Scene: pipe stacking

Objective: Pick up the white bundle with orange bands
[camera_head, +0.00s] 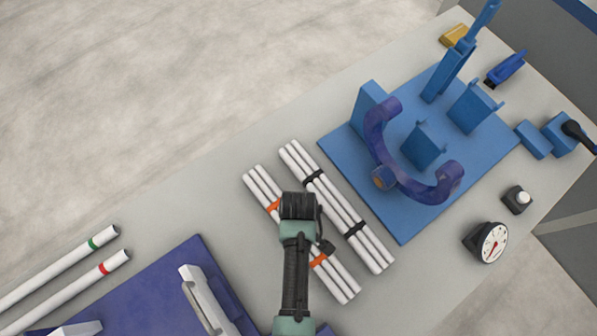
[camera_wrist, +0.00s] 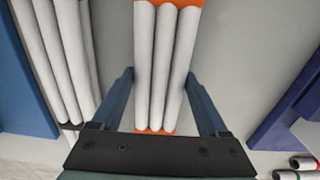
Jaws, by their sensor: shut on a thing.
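The white bundle with orange bands (camera_head: 337,282) is a row of white pipes lying on the grey table, in the lower middle of the head view. My arm and wrist cover its middle there and hide the fingertips. In the wrist view the bundle (camera_wrist: 165,50) runs up between the two blue fingers of my gripper (camera_wrist: 162,82). One finger stands on each side, and the gripper is shut on the bundle between its two orange bands. I cannot tell whether the bundle is lifted clear of the table.
A white bundle with black bands (camera_head: 334,207) lies close alongside to the right. A blue fixture plate (camera_head: 405,225) with a purple curved part (camera_head: 376,140) stands beyond it. A gauge (camera_head: 487,242) is at the right. Two single pipes (camera_head: 75,282) and a dark blue board (camera_head: 195,250) are at the left.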

